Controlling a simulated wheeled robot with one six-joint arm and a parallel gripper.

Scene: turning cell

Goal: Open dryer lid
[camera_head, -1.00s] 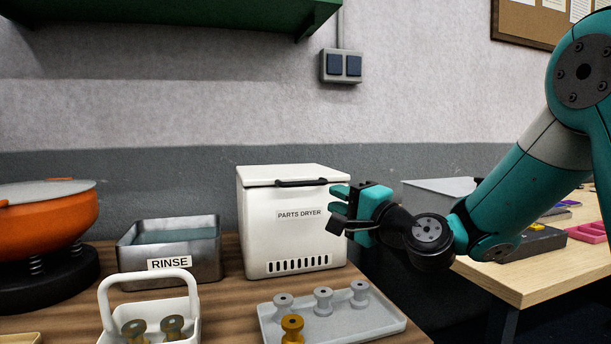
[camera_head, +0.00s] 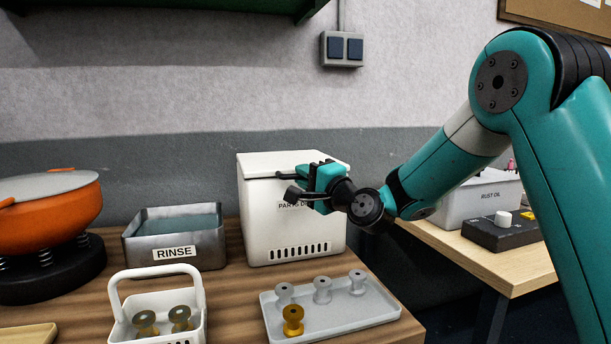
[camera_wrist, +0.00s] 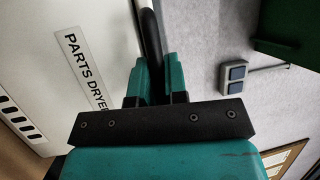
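The white parts dryer (camera_head: 262,222) stands on the wooden bench, its lid (camera_head: 275,163) down on the box. The lid has a black bar handle (camera_head: 287,176) along its front edge; the handle also shows in the wrist view (camera_wrist: 149,35). My gripper (camera_head: 306,175) is at the right part of the handle and covers some of the dryer's label. In the wrist view its two teal fingers (camera_wrist: 157,78) lie close on both sides of the bar, with no clear gap left. The fingertips are partly hidden in the head view.
A metal rinse tub (camera_head: 175,240) and an orange bowl machine (camera_head: 50,215) stand left of the dryer. In front are a white basket (camera_head: 158,302) with spools and a grey tray (camera_head: 345,318) with several spools. A switch box (camera_head: 342,49) is on the wall above.

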